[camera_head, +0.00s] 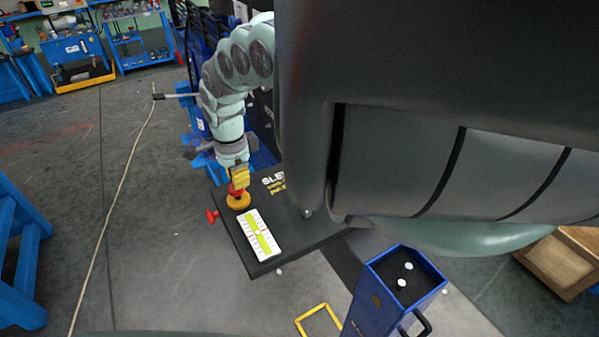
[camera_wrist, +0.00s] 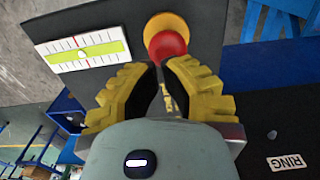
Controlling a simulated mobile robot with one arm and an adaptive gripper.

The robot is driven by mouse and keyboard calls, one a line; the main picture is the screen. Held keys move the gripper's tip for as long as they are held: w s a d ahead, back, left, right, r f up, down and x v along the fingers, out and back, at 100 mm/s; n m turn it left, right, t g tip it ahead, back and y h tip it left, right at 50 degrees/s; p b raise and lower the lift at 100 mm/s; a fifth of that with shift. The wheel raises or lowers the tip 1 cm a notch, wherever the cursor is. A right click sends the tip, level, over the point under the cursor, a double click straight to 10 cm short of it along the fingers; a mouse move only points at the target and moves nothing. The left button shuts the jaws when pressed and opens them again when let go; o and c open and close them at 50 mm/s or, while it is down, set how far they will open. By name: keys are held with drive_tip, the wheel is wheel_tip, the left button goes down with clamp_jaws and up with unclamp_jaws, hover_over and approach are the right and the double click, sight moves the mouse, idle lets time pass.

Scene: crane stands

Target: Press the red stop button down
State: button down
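The red stop button (camera_head: 236,189) is a round red cap on a yellow round base (camera_head: 239,202), on a dark panel (camera_head: 235,240). In the wrist view the red cap (camera_wrist: 168,46) lies just beyond my fingertips, with its yellow base (camera_wrist: 165,22) behind it. My gripper (camera_head: 239,174) points down from above, close over the button, and hides part of it in the head view. In the wrist view my gripper (camera_wrist: 158,68) has two yellow ribbed fingers standing apart with nothing between them. Whether the tips touch the cap I cannot tell.
A white and yellow-green scale plate (camera_head: 258,236) lies beside the button on the panel. A small red knob (camera_head: 211,216) sits at the panel's left edge. A blue box (camera_head: 395,290) with two white-topped pegs stands at lower right. Open floor lies to the left.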

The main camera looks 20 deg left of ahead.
drive_tip(key=shift+s+a+f, duration=0.1)
drive_tip(key=shift+a+f, duration=0.1)
drive_tip(key=shift+f, duration=0.25)
drive_tip(key=shift+d+f, duration=0.1)
drive_tip(key=shift+f, duration=0.35)
wheel_tip(320, 180, down, 2)
drive_tip(key=shift+f+b, duration=0.1)
drive_tip(key=shift+b, duration=0.9)
